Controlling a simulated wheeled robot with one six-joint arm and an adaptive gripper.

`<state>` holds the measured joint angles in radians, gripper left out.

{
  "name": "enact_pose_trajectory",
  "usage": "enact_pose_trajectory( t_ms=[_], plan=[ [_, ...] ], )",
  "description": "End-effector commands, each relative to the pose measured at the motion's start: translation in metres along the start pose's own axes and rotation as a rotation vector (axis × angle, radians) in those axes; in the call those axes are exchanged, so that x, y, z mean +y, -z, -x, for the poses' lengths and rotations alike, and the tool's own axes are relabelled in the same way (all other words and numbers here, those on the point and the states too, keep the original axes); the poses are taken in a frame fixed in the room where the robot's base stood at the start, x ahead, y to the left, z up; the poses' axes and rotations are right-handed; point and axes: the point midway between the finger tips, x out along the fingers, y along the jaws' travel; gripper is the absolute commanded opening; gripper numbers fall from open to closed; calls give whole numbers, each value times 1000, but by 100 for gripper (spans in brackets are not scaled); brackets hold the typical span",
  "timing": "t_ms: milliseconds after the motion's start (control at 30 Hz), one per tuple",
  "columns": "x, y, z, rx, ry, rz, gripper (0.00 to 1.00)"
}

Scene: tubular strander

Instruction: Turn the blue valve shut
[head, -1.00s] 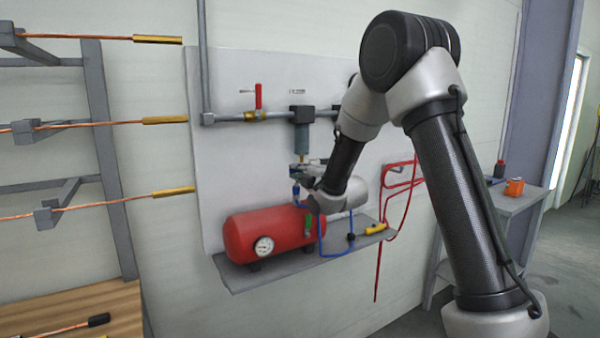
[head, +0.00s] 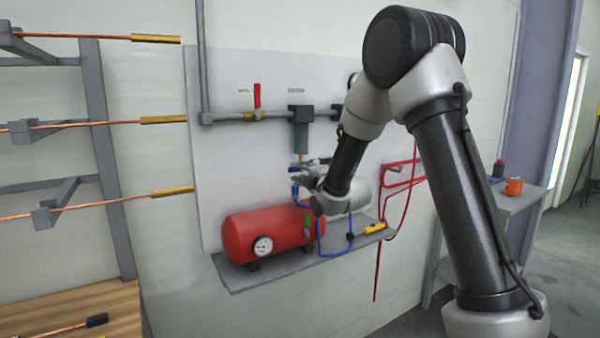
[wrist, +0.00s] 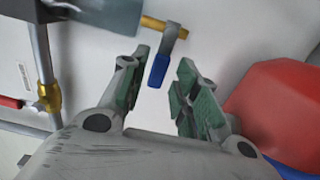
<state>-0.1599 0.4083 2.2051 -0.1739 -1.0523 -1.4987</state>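The blue valve handle (wrist: 158,70) shows in the wrist view as a short blue-sleeved lever on a grey stem, hanging from a brass fitting (wrist: 152,22) under the grey filter bowl. My gripper (wrist: 160,85) is open, with one green-padded finger on each side of the handle's line. The handle's lower end lies at the gap between the fingertips; I cannot tell whether either finger touches it. In the head view my gripper (head: 305,170) is below the filter (head: 301,135), and the blue handle is hard to make out there.
A red tank (head: 275,232) sits on a grey shelf (head: 300,262) just below my gripper. A red-handled valve (head: 257,97) is on the pipe above left. Blue hose (head: 335,252) and a hanging red hose (head: 378,265) are close by. Copper rods stick out from a rack at left.

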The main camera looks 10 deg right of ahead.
Motion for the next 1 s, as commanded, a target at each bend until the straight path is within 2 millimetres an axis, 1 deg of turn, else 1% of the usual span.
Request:
enact_pose_trajectory(
  t_ms=[33, 200, 300, 400, 533, 867, 967, 1000],
  plan=[
    [-5, 3, 9, 6, 13, 0, 38],
    [-3, 2, 38, 6, 9, 0, 38],
    [-2, 2, 52, 4, 6, 0, 38],
    [-1, 1, 62, 3, 3, 0, 38],
    [0, 0, 67, 2, 0, 0, 38],
    [2, -1, 69, -2, 4, -8, 38],
    [8, -7, 77, -25, 50, -68, 38],
    [12, -12, 84, -44, 85, -114, 38]
  ],
)
